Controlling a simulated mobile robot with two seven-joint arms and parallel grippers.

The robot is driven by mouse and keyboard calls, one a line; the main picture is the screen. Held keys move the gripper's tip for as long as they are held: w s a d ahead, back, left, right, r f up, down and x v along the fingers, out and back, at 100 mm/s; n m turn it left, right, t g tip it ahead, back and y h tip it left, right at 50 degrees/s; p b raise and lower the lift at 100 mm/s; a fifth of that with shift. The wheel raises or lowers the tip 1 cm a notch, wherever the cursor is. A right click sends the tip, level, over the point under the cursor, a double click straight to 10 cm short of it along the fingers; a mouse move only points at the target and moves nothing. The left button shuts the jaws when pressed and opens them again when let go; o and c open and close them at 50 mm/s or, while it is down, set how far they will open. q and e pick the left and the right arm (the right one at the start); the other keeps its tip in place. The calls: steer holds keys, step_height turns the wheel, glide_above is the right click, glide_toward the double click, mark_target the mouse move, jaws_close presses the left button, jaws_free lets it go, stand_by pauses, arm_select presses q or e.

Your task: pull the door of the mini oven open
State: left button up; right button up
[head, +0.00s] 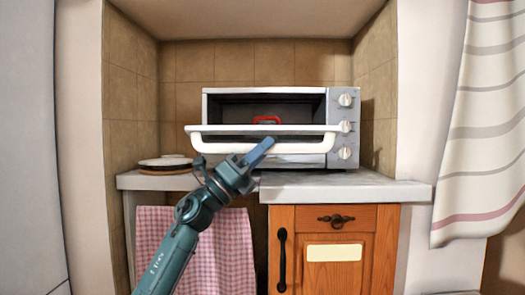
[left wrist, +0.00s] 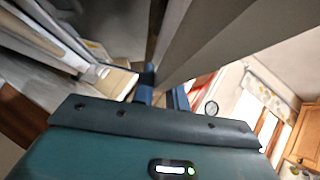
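The mini oven (head: 333,105) is a grey box on the counter, with knobs down its right side. Its door (head: 215,130) is partly open, tipped forward and down, with the dark cavity showing above it. A white bar handle (head: 305,148) runs across the door front. My left gripper (head: 262,150) is at the middle of this handle, one blue finger crossing in front of it. In the left wrist view, its fingers (left wrist: 163,93) are a small gap apart, seemingly shut on the handle; the contact itself is hidden. My right gripper is not in view.
A red object (head: 266,120) shows inside the oven. Plates (head: 166,161) lie on the counter (head: 395,190) at the left. A checked towel (head: 235,250) and a wooden cabinet (head: 365,275) are below. A striped curtain (head: 485,130) hangs at the right.

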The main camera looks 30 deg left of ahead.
arm_select(q)
steer(key=o, duration=0.4)
steer(key=shift+o, duration=0.2)
steer(key=shift+f, duration=0.1)
steer(key=v, duration=1.3)
